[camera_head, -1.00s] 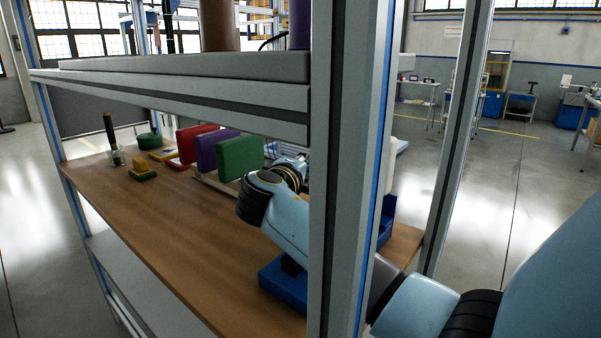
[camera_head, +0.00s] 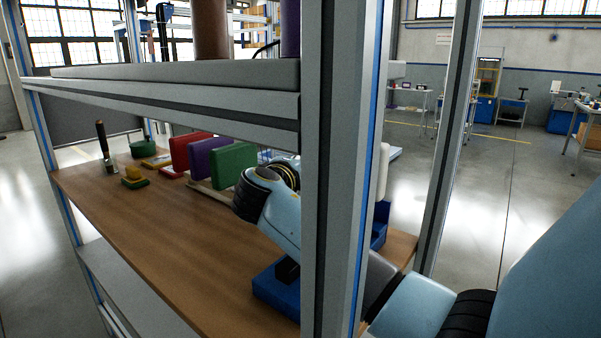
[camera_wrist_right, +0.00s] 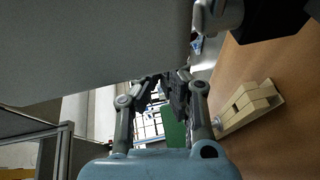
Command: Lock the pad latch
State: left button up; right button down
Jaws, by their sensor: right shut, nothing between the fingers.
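In the head view, a red pad (camera_head: 179,151), a purple pad (camera_head: 208,156) and a green pad (camera_head: 233,166) stand in a row on the wooden shelf (camera_head: 160,232). I cannot make out a latch on them. My right arm reaches in behind the front post, and its wrist is beside the green pad. In the right wrist view my right gripper (camera_wrist_right: 162,82) is shut and empty. A green panel (camera_wrist_right: 174,134) shows beyond its fingers. A stepped beige block (camera_wrist_right: 250,103) lies on the wood to its right, apart from it. My left gripper is out of view.
The grey upper shelf (camera_head: 180,82) hangs low over the pads. The metal post (camera_head: 338,200) hides part of the arm. A blue base (camera_head: 277,293) stands below my arm. A dark-handled tool (camera_head: 102,140) and a yellow-green block (camera_head: 134,178) stand at the left.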

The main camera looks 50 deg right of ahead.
notch_tip(320, 180, up, 8)
jog(key=shift+r, duration=0.25)
dwell(0.5)
